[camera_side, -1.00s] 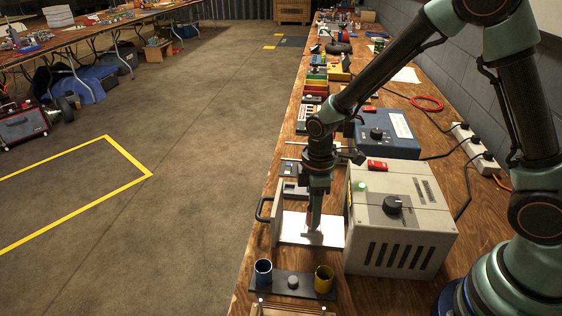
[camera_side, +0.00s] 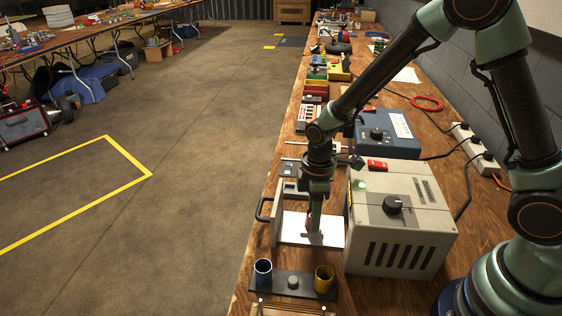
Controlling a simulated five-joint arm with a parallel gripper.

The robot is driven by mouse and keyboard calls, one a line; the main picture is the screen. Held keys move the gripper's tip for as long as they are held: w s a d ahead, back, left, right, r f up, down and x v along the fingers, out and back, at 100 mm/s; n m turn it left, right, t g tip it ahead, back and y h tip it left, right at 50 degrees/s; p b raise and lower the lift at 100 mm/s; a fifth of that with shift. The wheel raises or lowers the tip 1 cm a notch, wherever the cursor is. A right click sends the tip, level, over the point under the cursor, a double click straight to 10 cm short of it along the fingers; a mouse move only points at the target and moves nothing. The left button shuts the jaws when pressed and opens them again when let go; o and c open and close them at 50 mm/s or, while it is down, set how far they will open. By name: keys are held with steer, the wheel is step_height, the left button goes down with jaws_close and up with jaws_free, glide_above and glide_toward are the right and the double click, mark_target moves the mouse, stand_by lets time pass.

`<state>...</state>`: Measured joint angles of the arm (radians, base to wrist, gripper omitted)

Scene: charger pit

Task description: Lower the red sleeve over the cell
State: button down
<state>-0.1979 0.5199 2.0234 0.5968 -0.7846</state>
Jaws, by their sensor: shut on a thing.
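My gripper (camera_side: 313,226) points straight down over the white plate (camera_side: 326,238) beside the grey box. It is shut on the red sleeve (camera_side: 309,222), of which only a small red strip shows at the left of the fingers. The sleeve is low, close above the plate. The cell is mostly hidden behind the fingers and sleeve; a small pale patch below them may be its lower part. I cannot tell how far the sleeve is around the cell.
The grey box (camera_side: 402,235) with a black knob stands close at the right. An upright panel with a black handle (camera_side: 263,209) is at the left. In front, a dark rack (camera_side: 292,287) holds a blue cup (camera_side: 263,272) and a yellow cup (camera_side: 324,278).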

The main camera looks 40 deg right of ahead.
steer(key=shift+f, duration=0.25)
stand_by(0.5)
steer(key=shift+c, duration=2.1)
jaws_free()
steer(key=shift+r, duration=3.5)
